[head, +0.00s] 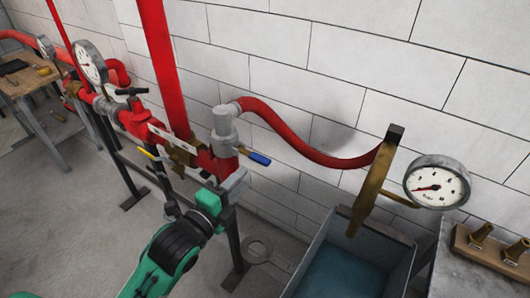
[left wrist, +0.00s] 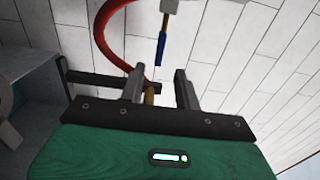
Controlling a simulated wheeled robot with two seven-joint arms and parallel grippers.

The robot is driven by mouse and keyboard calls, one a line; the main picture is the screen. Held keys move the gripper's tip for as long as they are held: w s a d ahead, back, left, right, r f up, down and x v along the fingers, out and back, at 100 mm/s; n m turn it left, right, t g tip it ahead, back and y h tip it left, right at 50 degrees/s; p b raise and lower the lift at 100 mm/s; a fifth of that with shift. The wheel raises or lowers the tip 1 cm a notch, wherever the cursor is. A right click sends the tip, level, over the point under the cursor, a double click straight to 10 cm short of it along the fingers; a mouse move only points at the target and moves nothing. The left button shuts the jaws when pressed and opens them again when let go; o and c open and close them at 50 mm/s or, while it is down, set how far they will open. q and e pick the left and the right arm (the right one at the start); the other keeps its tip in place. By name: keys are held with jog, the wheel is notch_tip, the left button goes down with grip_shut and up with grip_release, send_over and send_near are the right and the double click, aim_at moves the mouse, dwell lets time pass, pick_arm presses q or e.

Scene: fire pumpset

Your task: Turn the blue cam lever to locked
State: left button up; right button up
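The blue cam lever (head: 258,158) sticks out to the right from the lower part of the grey coupling (head: 224,125), where the red hose joins the red pipework. My left gripper (head: 232,184) is just below and left of the lever, its green body coming up from below. In the left wrist view the fingers of my left gripper (left wrist: 160,90) are spread with a gap between them. The blue lever (left wrist: 161,48) hangs beyond the fingertips, roughly in line with the gap, and looks apart from them. My right gripper is in neither view.
The red hose (head: 310,148) curves right to a brass nozzle (head: 372,185) with a pressure gauge (head: 437,183). A grey tank (head: 400,245) of water stands below it. A white block wall is close behind. A wooden bench (head: 25,85) stands far left.

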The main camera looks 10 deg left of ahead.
aim_at(259, 163)
pick_arm(q)
jog(key=p+x, duration=0.3)
jog(key=x, duration=0.6)
jog(key=shift+w+d+r, duration=0.1)
jog(key=shift+w+d, duration=0.1)
jog(key=shift+w, duration=0.15)
jog(key=shift+w+d, duration=0.3)
jog(key=shift+w, duration=0.4)
grip_shut()
